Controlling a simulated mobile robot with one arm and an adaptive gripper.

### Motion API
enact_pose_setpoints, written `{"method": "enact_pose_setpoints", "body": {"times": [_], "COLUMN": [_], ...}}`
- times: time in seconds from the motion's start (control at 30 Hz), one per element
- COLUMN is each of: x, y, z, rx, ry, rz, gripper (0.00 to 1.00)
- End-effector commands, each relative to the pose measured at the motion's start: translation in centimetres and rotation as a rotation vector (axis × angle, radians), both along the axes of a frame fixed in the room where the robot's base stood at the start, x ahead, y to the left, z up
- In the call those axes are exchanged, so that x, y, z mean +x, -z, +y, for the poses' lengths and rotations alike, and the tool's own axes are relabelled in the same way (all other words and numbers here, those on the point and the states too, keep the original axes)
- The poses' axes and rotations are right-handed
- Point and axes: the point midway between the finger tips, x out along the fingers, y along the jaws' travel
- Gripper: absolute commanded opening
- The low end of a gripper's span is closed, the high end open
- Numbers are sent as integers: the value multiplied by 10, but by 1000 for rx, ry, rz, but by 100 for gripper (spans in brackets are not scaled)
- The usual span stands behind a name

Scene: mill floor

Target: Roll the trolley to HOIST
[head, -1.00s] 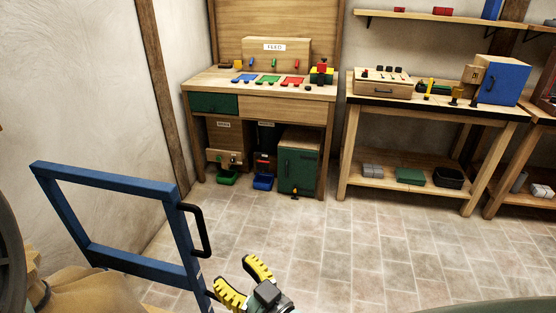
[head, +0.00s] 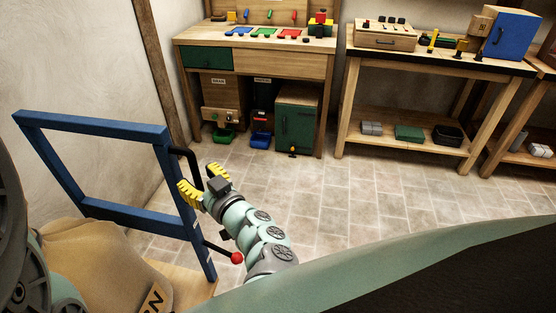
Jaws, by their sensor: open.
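The trolley's blue upright frame (head: 95,125) stands at the left in the head view, tilted in the picture. A black handle (head: 192,155) sticks out from its right post, its lower part hidden behind my gripper. A rod with a red knob (head: 236,257) juts from the same post lower down. A tan sack (head: 95,262) with partly visible lettering sits by the frame, above a strip of wooden deck (head: 190,292). My gripper (head: 203,183) is open, its yellow fingers at the handle; I cannot tell whether they touch it. No HOIST sign is in view.
A wooden workbench (head: 265,65) with coloured trays and a green cabinet (head: 296,118) stands at the back. A second bench (head: 440,66) with a lower shelf is right of it. The tiled floor (head: 350,200) between is clear. A wall (head: 80,60) runs along the left.

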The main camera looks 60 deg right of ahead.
Motion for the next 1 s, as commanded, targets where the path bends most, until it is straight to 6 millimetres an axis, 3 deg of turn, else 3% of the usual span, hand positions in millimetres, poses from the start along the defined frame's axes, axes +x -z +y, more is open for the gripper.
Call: {"method": "enact_pose_setpoints", "body": {"times": [0.17, 0.43, 0.47, 1.0], "x": [12, 14, 14, 13], "y": [0, 0, 0, 0], "z": [-1, -2, -2, -2], "rx": [-1, 0, 0, 0], "ry": [-4, -3, -3, -2], "rz": [-1, 0, 0, 0], "gripper": [48, 48, 53, 0]}}
